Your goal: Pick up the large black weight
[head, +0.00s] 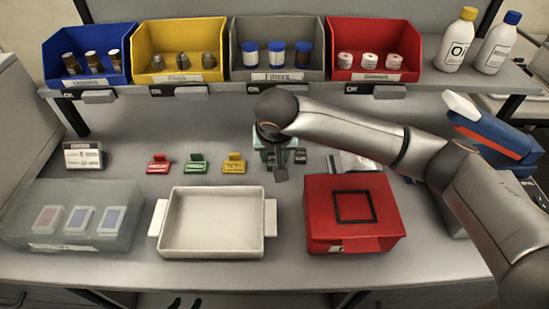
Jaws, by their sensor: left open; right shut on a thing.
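My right gripper (281,168) reaches in from the right and points down over the middle of the bench, behind the white tray and the red box. It is shut on a small dark thing, which appears to be the black weight (282,175). The fingers and wrist hide much of it, so its size and exact shape are unclear. Small dark items and a greenish device (262,146) show in part behind the gripper.
A white tray (162,225) and a red box (355,243) stand at the front, beside a translucent case (105,240). Small red, green and yellow tags (234,165) stand left of the gripper. Coloured bins (180,82) and bottles (493,45) line the shelf above.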

